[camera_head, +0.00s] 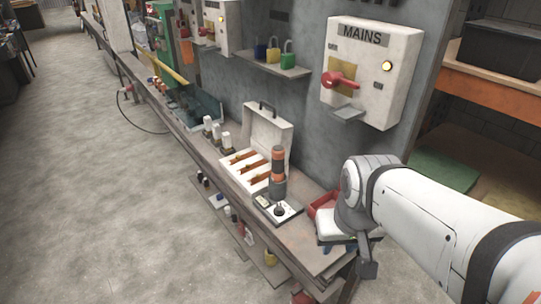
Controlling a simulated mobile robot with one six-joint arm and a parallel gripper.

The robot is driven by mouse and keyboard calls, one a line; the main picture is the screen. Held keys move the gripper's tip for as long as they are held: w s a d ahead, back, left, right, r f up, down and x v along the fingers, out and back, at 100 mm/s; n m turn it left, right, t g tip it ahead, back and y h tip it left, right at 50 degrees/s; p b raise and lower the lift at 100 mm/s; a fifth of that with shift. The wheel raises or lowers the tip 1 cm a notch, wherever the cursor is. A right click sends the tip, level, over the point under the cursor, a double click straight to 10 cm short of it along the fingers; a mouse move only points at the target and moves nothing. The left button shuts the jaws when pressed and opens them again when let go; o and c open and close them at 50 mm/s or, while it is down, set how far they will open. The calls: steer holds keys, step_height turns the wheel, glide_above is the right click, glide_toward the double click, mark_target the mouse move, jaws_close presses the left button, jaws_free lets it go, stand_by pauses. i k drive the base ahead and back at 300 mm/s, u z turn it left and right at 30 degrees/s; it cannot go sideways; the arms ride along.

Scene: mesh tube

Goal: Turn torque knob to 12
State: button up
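A small panel (292,216) with a dark round knob (280,210) and a small display (262,202) lies on the bench near its front edge, below the picture's centre. An orange and black upright tool (277,168) stands just behind the knob. The knob's markings and the display's reading are too small to make out. My white arm comes in from the lower right. The dark end piece that seems to be my gripper (367,268) hangs down near the bench's right end, to the right of the panel and apart from it. Its fingers cannot be made out.
An open white case (268,128) with several orange-brown tools stands behind the panel. A red bin (323,203) is between the panel and my arm. The MAINS box (368,75) is on the wall above. The floor (110,190) at left is clear.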

mark_target(279, 211)
steer(key=z, duration=2.05)
steer(key=k, duration=1.1)
steer(key=u, duration=1.85)
steer(key=i, duration=1)
steer(key=u, duration=0.05)
